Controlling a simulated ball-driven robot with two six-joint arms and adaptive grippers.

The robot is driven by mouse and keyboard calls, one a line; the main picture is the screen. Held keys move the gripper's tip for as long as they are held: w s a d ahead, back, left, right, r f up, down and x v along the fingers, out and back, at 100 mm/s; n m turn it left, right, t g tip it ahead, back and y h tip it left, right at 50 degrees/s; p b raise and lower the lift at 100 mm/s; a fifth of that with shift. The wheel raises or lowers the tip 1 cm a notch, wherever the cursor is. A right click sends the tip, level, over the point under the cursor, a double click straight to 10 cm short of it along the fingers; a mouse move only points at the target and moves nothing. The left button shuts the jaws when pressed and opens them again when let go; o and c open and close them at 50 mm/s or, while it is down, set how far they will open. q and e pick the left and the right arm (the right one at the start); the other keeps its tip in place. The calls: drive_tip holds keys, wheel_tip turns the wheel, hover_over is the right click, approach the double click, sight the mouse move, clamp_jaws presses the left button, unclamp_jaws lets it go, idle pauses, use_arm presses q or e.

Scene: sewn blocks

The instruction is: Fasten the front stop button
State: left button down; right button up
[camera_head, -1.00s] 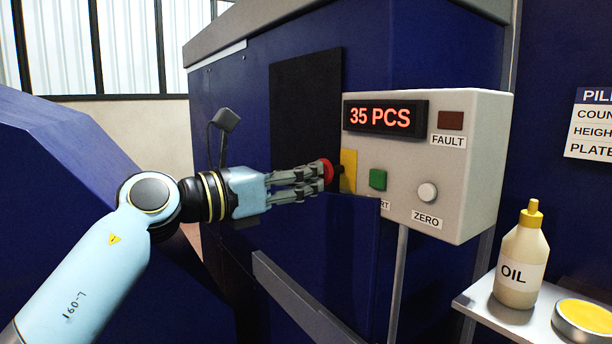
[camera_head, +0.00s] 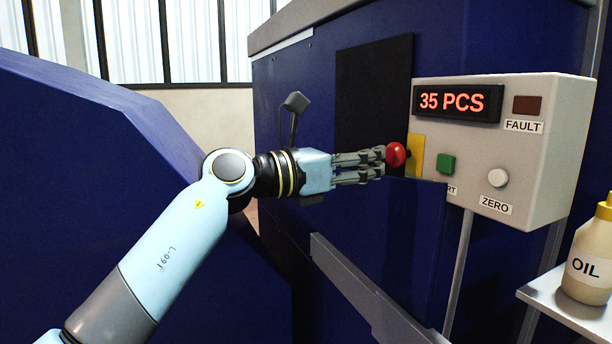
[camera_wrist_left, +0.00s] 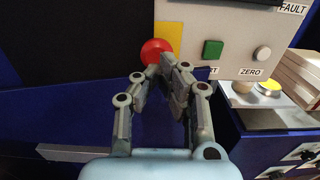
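The stop button is a red mushroom knob (camera_head: 396,154) on a yellow plate (camera_head: 415,157) at the left side of the grey control box (camera_head: 540,155). It also shows in the left wrist view (camera_wrist_left: 157,51), just beyond the fingertips. My left gripper (camera_head: 382,163) points right at the knob, its tips right at the knob's near side. The fingers are apart with a narrow gap, and I see nothing held between them. In the left wrist view the gripper (camera_wrist_left: 161,69) partly covers the knob's lower edge. I cannot tell whether the tips touch it. My right gripper is out of view.
The box carries a "35 PCS" display (camera_head: 457,103), a green button (camera_head: 446,164) and a white ZERO knob (camera_head: 498,177). A blue panel edge lies just below the fingers. An oil bottle (camera_head: 588,262) stands on a shelf at the right. A dark opening (camera_head: 373,95) is behind the gripper.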

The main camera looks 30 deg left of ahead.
use_arm(q)
drive_tip(key=b+v, duration=0.2)
drive_tip(key=v, duration=0.9)
drive_tip(key=shift+s, duration=0.3)
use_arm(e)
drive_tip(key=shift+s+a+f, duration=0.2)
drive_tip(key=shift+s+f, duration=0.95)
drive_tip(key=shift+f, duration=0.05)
use_arm(q)
drive_tip(key=shift+a, duration=0.1)
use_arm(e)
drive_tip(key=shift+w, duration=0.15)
